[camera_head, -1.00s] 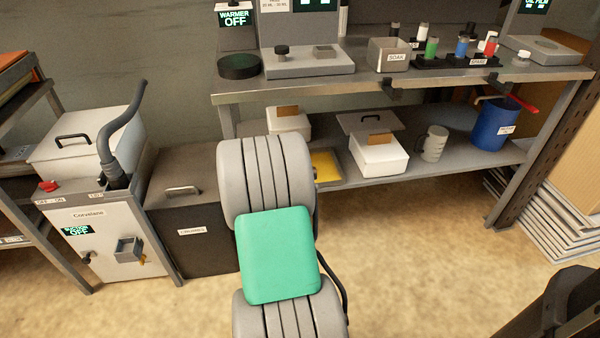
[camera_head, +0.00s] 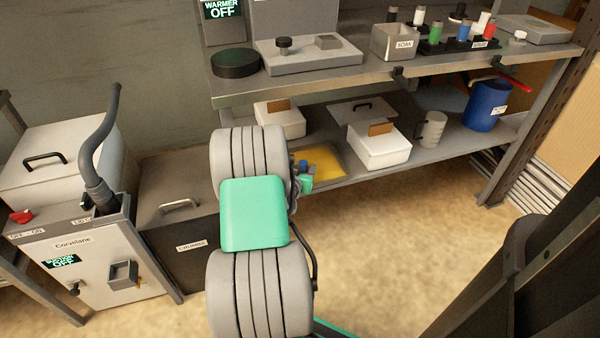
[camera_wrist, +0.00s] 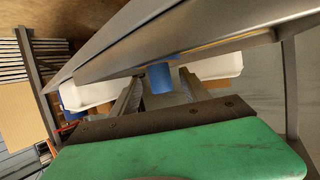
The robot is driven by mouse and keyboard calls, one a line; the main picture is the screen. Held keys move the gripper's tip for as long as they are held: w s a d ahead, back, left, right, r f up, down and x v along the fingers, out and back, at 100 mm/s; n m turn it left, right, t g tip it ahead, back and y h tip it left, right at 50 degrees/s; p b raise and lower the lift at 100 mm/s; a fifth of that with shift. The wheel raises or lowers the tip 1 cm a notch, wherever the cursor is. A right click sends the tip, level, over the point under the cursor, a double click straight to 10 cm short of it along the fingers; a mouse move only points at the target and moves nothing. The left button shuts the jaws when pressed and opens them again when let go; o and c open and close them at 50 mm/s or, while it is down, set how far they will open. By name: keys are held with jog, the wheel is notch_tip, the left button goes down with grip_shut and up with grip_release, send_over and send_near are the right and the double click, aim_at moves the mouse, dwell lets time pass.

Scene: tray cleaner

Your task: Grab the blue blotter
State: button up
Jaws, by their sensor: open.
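A small blue cylinder, which I take for the blue blotter (camera_wrist: 160,79), shows between my fingers in the wrist view, by the front edge of the lower shelf. In the head view a small blue piece (camera_head: 303,166) shows at the left side of the yellow tray, mostly hidden. My gripper (camera_wrist: 162,74) is open, with one finger on each side of the blue cylinder. I cannot tell whether either finger touches it. In the head view my arm covers most of the gripper (camera_head: 304,180).
The lower shelf holds a yellow tray (camera_head: 328,160), white boxes (camera_head: 378,150), a grey mug (camera_head: 432,130) and a blue bucket (camera_head: 486,106). The upper shelf (camera_head: 400,75) overhangs it. A rack with coloured vials (camera_head: 463,42) stands above. A dark bin (camera_head: 180,225) is at the left.

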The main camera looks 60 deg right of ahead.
aim_at(305, 162)
jog(key=b+x, duration=0.1)
jog(key=x, duration=0.3)
jog(key=shift+w+d+f, duration=0.1)
jog(key=shift+d+f, duration=0.05)
jog(key=shift+d, duration=0.15)
grip_shut()
